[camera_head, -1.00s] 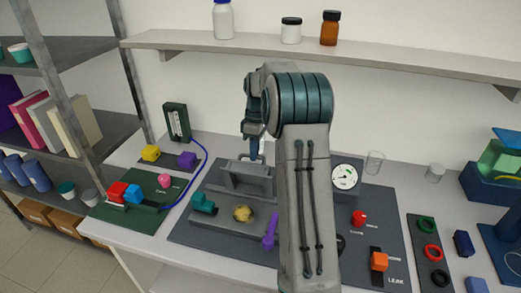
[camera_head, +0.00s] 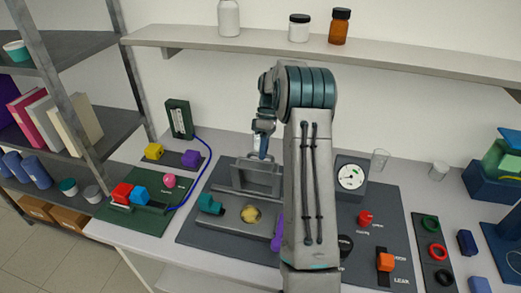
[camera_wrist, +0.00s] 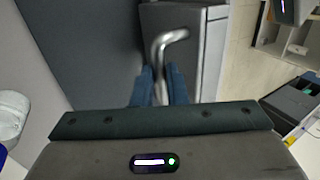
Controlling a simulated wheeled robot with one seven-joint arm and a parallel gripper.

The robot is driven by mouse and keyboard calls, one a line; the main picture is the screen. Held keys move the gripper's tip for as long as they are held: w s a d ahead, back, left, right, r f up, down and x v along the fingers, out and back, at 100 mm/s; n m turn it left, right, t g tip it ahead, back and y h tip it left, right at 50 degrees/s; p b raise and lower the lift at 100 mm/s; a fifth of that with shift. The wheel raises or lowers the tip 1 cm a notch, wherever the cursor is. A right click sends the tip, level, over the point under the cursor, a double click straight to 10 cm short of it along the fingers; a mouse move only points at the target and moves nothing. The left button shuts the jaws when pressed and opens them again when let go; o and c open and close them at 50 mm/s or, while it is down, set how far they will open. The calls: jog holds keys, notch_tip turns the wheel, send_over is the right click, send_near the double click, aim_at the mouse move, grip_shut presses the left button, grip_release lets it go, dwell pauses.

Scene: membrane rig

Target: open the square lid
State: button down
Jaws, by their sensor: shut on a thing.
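The square lid (camera_head: 268,189) is a grey frame-like piece behind the low grey base (camera_head: 230,226) in the head view. It looks raised on edge; its exact angle is hard to tell. A round yellow thing (camera_head: 252,214) shows in the base in front of it. My gripper (camera_head: 264,156) is above the lid, beside its upper edge. In the wrist view, the blue fingers of my gripper (camera_wrist: 162,84) are shut on a bent metal handle (camera_wrist: 167,42), which stands against a grey block. My arm hides part of the base's right side.
A teal fitting (camera_head: 210,204) and a purple lever (camera_head: 277,236) are at the base. A dial gauge (camera_head: 350,177) stands right of my arm. A green board (camera_head: 140,205) with coloured blocks lies left. A wall shelf (camera_head: 330,52) with bottles hangs behind.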

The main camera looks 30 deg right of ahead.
jog(key=shift+w+d+f, duration=0.1)
jog(key=shift+d+f, duration=0.25)
jog(key=c, duration=1.6)
grip_release()
jog(key=shift+w, duration=0.1)
jog(key=shift+o, duration=0.7)
jog(key=shift+w+d+f, duration=0.3)
jog(key=shift+w+d, duration=0.1)
jog(key=shift+d, duration=0.1)
jog(key=shift+s+a+r, duration=0.1)
jog(key=shift+a+r, duration=0.15)
jog(key=shift+a, duration=0.15)
